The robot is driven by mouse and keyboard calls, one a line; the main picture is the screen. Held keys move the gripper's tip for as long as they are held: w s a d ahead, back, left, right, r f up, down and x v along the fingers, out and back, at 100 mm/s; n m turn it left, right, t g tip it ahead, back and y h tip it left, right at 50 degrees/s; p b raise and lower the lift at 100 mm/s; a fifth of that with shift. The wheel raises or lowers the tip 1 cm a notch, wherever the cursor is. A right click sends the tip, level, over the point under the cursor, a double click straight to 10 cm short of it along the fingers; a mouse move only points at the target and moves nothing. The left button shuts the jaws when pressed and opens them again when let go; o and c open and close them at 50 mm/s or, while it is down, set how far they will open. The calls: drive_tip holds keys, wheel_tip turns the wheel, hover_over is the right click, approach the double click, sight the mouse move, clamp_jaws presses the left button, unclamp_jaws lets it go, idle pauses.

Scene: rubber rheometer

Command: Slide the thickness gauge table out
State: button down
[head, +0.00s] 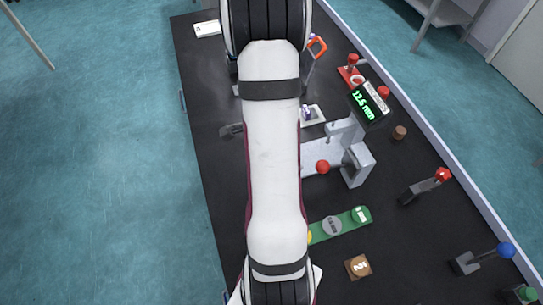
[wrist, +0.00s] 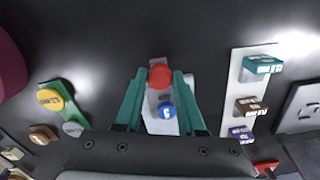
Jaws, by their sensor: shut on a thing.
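The thickness gauge (head: 357,163) is a light grey stand on the black bench, right of my arm in the head view. Its display (head: 369,103) reads about 12.5 mm, and a red ball knob (head: 322,167) sits at its front. In the wrist view my gripper (wrist: 160,76), with teal fingers, is shut on a red knob (wrist: 160,74) at the end of a light grey table plate (wrist: 187,113). A blue round piece (wrist: 167,111) lies on that plate between the fingers. My arm hides the gripper and this red knob in the head view.
A green strip (head: 343,223) with coloured discs and a brown block (head: 358,267) lie below the gauge. A white strip (wrist: 247,88) with coloured blocks is right of my gripper. Levers (head: 425,186) line the bench's right side. Bench beyond the fingertips is bare.

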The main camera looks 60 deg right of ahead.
drive_tip(key=shift+a, duration=0.1)
drive_tip(key=c, duration=0.5)
unclamp_jaws()
wheel_tip(320, 180, up, 16)
drive_tip(key=shift+f, duration=0.1)
drive_tip(key=w+a+r+n+y, duration=0.1)
drive_tip(key=w+a+n, duration=0.1)
drive_tip(key=a+n, duration=0.6)
drive_tip(key=w+a+r+n, duration=0.2)
drive_tip(key=a+n, duration=0.3)
drive_tip(key=a, duration=0.6)
drive_tip(key=s+a+n, duration=0.7)
drive_tip(key=a+n, duration=0.4)
drive_tip(key=shift+f+n+y, duration=0.3)
drive_tip(key=shift+f+y, duration=0.05)
drive_tip(key=shift+y, duration=0.05)
